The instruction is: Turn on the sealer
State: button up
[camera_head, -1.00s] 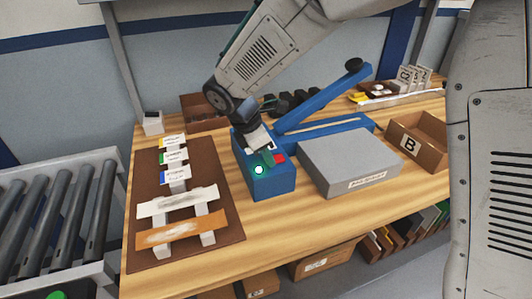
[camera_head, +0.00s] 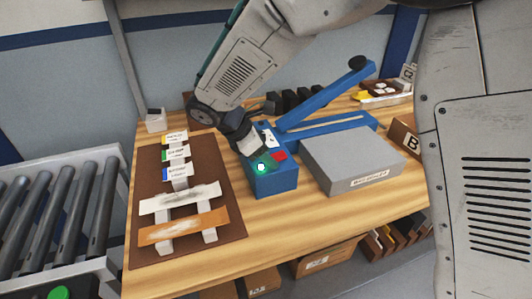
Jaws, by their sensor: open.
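The blue sealer has a long raised lever arm (camera_head: 325,97) with a black knob and a control box (camera_head: 272,182) at its near left end. The box carries a glowing green light (camera_head: 261,168), a red part (camera_head: 280,155) and a white panel with dark marks (camera_head: 268,137). My gripper (camera_head: 252,146) is open and empty, tilted down at the left edge of the box top, close to the white panel. Whether it touches the box cannot be told. Part of the box top is hidden behind it.
A grey box (camera_head: 354,160) stands right of the sealer, with a bin marked B (camera_head: 406,138) beyond. A brown board (camera_head: 152,181) with labelled blocks and two strips lies left. A roller conveyor (camera_head: 55,215) is at far left. The front of the wooden table (camera_head: 290,234) is clear.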

jog(key=v, duration=0.8)
jog(key=shift+d, duration=0.1)
jog(key=s+d+r+m+y, duration=0.3)
jog(key=s+d+m, duration=0.7)
jog(key=s+d, duration=0.3)
jog(key=s+d+r+m+y, duration=0.3)
jog(key=s+d+m, duration=0.8)
jog(key=s+d, duration=0.2)
jog(key=shift+d+r+g+y, duration=0.3)
jog(key=shift+d+r+y, duration=0.1)
jog(key=shift+d, duration=0.35)
dwell(0.4)
